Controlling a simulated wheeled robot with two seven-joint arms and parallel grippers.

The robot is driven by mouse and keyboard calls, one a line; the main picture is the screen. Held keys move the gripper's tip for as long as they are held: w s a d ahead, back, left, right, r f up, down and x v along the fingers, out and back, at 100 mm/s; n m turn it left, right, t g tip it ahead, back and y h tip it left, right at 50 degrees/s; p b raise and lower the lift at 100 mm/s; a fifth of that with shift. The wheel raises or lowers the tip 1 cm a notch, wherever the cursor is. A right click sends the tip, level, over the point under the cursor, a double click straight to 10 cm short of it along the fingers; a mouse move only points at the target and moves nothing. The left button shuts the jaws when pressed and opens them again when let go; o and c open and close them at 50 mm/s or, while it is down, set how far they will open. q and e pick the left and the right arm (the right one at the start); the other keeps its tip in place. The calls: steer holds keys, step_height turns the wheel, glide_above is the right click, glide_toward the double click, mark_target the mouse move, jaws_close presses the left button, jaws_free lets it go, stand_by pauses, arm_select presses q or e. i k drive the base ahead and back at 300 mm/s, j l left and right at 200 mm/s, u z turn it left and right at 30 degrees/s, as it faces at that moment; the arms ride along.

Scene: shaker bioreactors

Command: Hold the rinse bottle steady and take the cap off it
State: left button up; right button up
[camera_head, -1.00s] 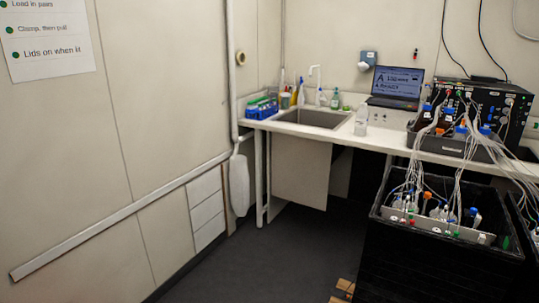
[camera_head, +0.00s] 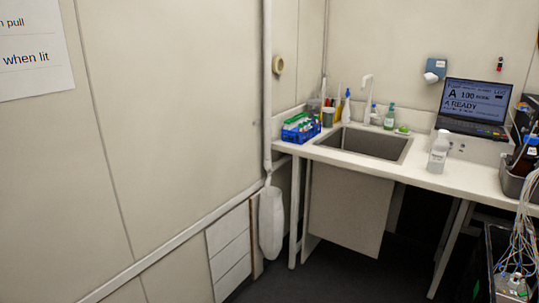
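A pale, translucent bottle (camera_head: 438,153) with a whitish top and a label stands upright on the white counter, to the right of the sink. It looks like the rinse bottle, but its label is too small to read. Its top appears to be on. Neither of my grippers shows in the head view, and nothing touches the bottle.
The sink (camera_head: 408,154) is left of the bottle, with a blue crate (camera_head: 301,137) at the counter's left end. A laptop (camera_head: 473,107) stands behind the bottle. A black crate with tubing is at the lower right. Dark floor is free in front.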

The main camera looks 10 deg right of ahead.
mark_target(440, 148)
steer(key=i+z, duration=0.25)
steer(key=i, duration=0.2)
steer(key=i+j+z, duration=0.1)
steer(key=i+z, duration=0.15)
steer(key=i, duration=0.25)
steer(key=i+j+z, duration=0.25)
steer(key=i, duration=0.2)
steer(key=i+z, duration=0.35)
steer(key=z, duration=0.15)
steer(key=i+j+z, duration=0.15)
steer(key=i+z, duration=0.2)
steer(key=z, duration=0.15)
steer(key=i+j+z, duration=0.25)
steer(key=z, duration=0.25)
steer(key=i+j+z, duration=0.4)
steer(key=i+j, duration=0.1)
steer(key=j, duration=0.05)
